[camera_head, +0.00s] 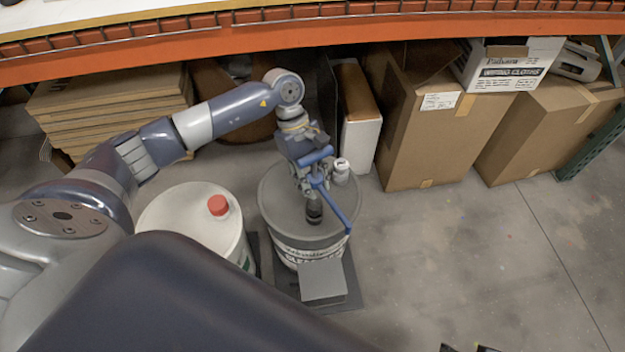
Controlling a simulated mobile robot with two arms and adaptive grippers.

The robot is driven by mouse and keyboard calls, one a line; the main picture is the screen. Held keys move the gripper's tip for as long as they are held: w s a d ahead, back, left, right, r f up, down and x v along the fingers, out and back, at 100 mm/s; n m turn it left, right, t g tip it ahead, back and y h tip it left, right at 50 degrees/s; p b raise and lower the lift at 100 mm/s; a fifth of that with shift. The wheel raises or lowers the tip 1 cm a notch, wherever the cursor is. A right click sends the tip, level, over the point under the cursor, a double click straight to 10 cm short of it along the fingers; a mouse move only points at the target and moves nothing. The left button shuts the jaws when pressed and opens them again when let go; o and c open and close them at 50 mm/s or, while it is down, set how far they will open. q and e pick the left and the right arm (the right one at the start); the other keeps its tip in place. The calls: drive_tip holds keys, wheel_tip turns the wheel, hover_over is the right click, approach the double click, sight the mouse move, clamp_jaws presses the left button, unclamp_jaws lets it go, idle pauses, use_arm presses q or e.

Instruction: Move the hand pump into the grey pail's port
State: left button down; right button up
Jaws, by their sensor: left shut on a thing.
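The hand pump (336,209) is blue, with a long slanting bar and a black lower part (314,212). My left gripper (307,180) is shut on the hand pump and holds it over the grey pail's lid.
A white pail (180,215) with a red cap (218,206) stands left of the grey pail. A small white container (341,167) shows at the lid's back right. A grey block (322,283) is in front. Cardboard boxes (415,135) stand behind, under an orange shelf beam (330,36).

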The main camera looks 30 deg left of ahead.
drive_tip(key=shift+r, duration=0.1)
use_arm(q)
drive_tip(key=shift+f, duration=0.2)
use_arm(e)
drive_tip(key=shift+s+r, duration=0.45)
drive_tip(key=shift+r, duration=0.05)
drive_tip(key=shift+r, duration=0.1)
use_arm(q)
drive_tip(key=shift+f+b, duration=0.15)
drive_tip(key=shift+b, duration=0.2)
drive_tip(key=shift+f, duration=0.15)
drive_tip(key=shift+f+b, duration=0.5)
drive_tip(key=shift+b, duration=0.2)
drive_tip(key=shift+f, duration=0.1)
use_arm(e)
drive_tip(key=shift+f, duration=0.25)
use_arm(q)
drive_tip(key=c, duration=1.1)
unclamp_jaws()
